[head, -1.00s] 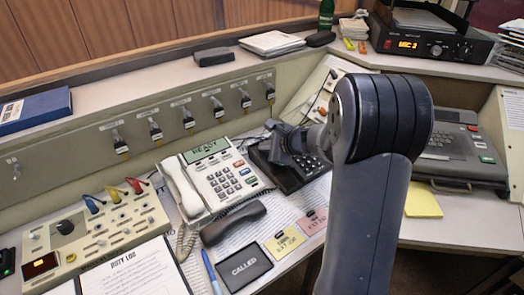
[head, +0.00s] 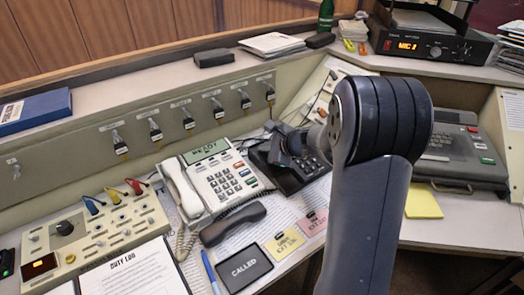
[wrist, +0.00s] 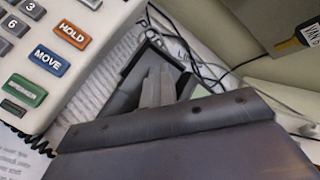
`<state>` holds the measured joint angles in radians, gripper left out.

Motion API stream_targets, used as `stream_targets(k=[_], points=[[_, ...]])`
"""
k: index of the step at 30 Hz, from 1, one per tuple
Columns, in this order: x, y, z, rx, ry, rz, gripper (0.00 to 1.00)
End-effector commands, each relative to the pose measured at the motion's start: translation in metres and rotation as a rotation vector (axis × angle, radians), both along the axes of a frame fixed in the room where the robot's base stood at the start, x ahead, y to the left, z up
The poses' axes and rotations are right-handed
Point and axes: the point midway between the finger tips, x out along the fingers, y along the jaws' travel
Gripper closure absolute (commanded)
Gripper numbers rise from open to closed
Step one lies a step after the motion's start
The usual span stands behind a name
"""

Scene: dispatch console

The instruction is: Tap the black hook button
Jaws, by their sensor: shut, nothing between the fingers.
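The black desk phone (head: 258,160) sits to the right of the white phone, partly covered by my arm and gripper. Its black handset (head: 233,224) lies off it, on the papers in front of the white phone. My gripper (head: 282,155) is over the black phone's upper part. In the wrist view my gripper (wrist: 157,84) is shut and empty, with its fingertips over the dark phone body. I cannot make out the hook button itself; the fingers cover that area. Whether the fingertips touch the phone cannot be told.
The white phone (head: 222,183) stands close on the left; its HOLD key (wrist: 72,34) shows in the wrist view. Thin cables (wrist: 180,38) run behind the black phone. A panel with several plugged jacks (head: 185,115) rises behind. Pink and yellow notes (head: 284,243) lie in front.

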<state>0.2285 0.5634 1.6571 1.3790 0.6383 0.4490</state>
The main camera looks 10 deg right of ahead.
Motion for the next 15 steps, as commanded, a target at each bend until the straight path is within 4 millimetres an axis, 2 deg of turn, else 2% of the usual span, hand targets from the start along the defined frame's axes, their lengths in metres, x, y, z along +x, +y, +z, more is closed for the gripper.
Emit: stream_targets(k=[1,9,15], points=[[-0.003,0.0,-0.004,-0.003,0.013,0.0,1.0],[-0.004,-0.001,0.012,-0.002,0.008,0.0,1.0],[-0.003,-0.001,0.013,0.0,0.006,0.0,1.0]])
